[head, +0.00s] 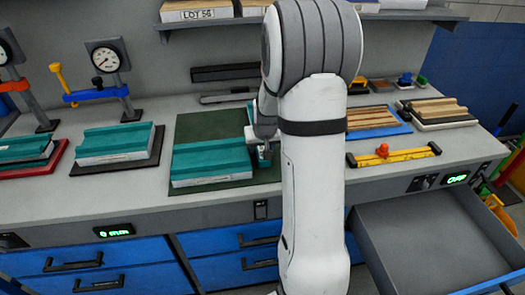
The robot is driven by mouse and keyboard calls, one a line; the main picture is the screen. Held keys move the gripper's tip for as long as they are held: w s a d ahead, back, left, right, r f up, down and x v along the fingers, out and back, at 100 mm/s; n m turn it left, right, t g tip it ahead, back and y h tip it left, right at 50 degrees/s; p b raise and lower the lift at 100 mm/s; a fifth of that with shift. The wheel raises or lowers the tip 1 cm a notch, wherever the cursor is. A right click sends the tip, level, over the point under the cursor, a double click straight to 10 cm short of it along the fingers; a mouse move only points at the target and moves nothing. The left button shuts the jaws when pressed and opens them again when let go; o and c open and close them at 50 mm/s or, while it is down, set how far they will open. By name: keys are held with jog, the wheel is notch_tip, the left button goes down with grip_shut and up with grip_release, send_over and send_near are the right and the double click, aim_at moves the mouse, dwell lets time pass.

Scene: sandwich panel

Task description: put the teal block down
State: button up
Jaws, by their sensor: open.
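A teal block (211,156) with a pale lower layer lies flat on the dark green mat (205,125). My gripper (264,157) is low over the mat, at the block's right end, and its jaws are open. My arm covers part of the gripper, so I cannot tell whether a finger touches the block. A small teal patch shows behind my wrist, mostly hidden. Two similar teal-topped blocks lie to the left, one on a black pad (150,157) and one on a red pad (60,155).
Gauge stands (105,60) are at the back left. Wooden pieces on a blue pad (390,132) and a black pad (440,125) lie right of my arm, with a yellow bar (395,155) in front. A drawer (430,240) stands open at front right. A shelf (215,22) overhangs the back.

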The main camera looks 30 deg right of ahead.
jog(key=shift+w+f, duration=0.15)
jog(key=shift+f, duration=0.15)
jog(key=c, duration=0.9)
jog(key=shift+r, duration=0.15)
